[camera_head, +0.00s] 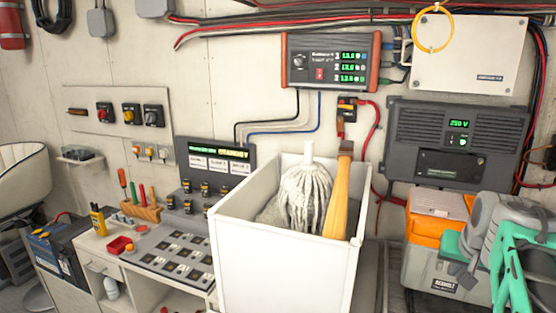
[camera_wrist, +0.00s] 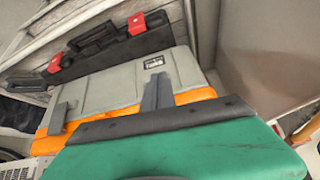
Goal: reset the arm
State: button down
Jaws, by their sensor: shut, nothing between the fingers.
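My gripper (camera_wrist: 157,88) shows in the wrist view as shut grey fingers beyond a dark bar and a green housing. Nothing is held in it. In the head view my grey and green arm is at the right edge, in front of a grey and orange case (camera_head: 437,205). The fingertips are hard to make out there. In the wrist view the fingers overlap the grey case lid (camera_wrist: 120,98) with its orange trim; I cannot tell whether they touch it.
A white open bin (camera_head: 285,268) with a mop head (camera_head: 307,195) and wooden handle (camera_head: 341,192) stands mid-view. A control panel (camera_head: 172,258) and tool rack (camera_head: 140,210) are left of it. A dark inverter unit (camera_head: 455,140) hangs behind my arm. A black case (camera_wrist: 120,50) lies beyond.

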jog(key=s+a+f+n+g+y, duration=0.2)
jog(key=s+a+f+n+g, duration=0.1)
jog(key=s+a+f, duration=1.1)
jog(key=w+a+r+n+t, duration=0.1)
jog(key=w+a+n, duration=0.1)
jog(key=a, duration=0.8)
jog(key=shift+w+r+n+y, duration=0.2)
jog(key=shift+r+n+y, duration=0.1)
jog(key=shift+n+y, duration=0.15)
